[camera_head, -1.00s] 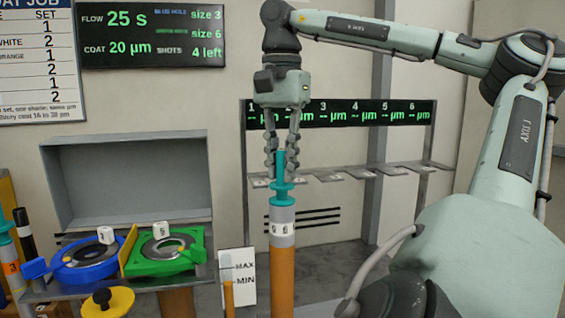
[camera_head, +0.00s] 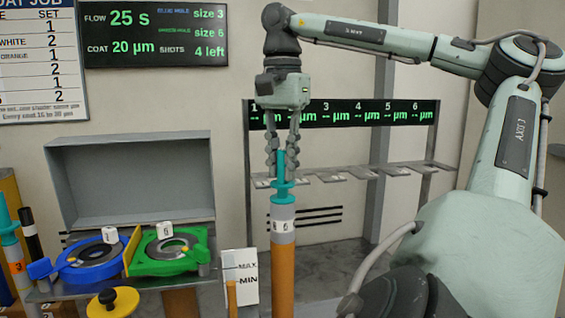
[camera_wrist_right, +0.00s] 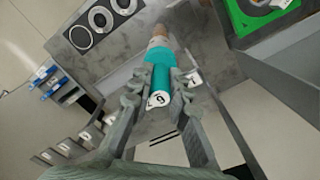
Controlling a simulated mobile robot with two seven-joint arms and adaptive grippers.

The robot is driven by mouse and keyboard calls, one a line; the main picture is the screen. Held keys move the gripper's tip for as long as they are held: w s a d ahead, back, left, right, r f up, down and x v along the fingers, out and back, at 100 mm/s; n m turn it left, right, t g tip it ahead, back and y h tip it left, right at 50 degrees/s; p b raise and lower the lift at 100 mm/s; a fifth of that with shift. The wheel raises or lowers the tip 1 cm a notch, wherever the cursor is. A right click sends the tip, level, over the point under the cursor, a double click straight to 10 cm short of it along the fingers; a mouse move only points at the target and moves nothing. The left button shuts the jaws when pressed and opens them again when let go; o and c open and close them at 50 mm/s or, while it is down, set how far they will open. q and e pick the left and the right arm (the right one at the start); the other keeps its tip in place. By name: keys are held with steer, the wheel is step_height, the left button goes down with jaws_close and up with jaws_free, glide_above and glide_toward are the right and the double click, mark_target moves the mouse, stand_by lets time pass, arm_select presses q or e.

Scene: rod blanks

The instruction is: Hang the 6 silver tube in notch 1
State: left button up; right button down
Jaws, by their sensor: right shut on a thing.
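My right gripper (camera_head: 283,158) is shut on the teal top stem of a tube (camera_head: 283,228). The tube hangs upright, with a teal collar, a silver-grey band marked 6 and an orange-brown lower part; its bottom is out of frame. In the right wrist view the teal stem (camera_wrist_right: 160,86) sits between the fingers, with a 6 on its end. The notched rack (camera_head: 345,173) stands behind, below a display numbered 1 to 6; the tube is in front of its left end, around notch 1, and appears apart from it. My left gripper is not in view.
A blue ring fixture (camera_head: 75,266) and a green one (camera_head: 185,262) stand at left before a grey box (camera_head: 130,180). A MAX/MIN card (camera_head: 241,272) is just left of the tube. Another teal-topped tube (camera_head: 12,250) stands far left.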

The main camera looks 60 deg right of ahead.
steer(key=w+d+p, duration=0.4)
steer(key=d+p, duration=0.1)
steer(key=shift+w+d+p, duration=0.25)
steer(key=shift+d+p, duration=0.05)
stand_by(1.2)
steer(key=shift+f, duration=0.4)
stand_by(1.7)
steer(key=c, duration=1.4)
jaws_free()
steer(key=shift+o, duration=0.2)
step_height(320, 180, up, 12)
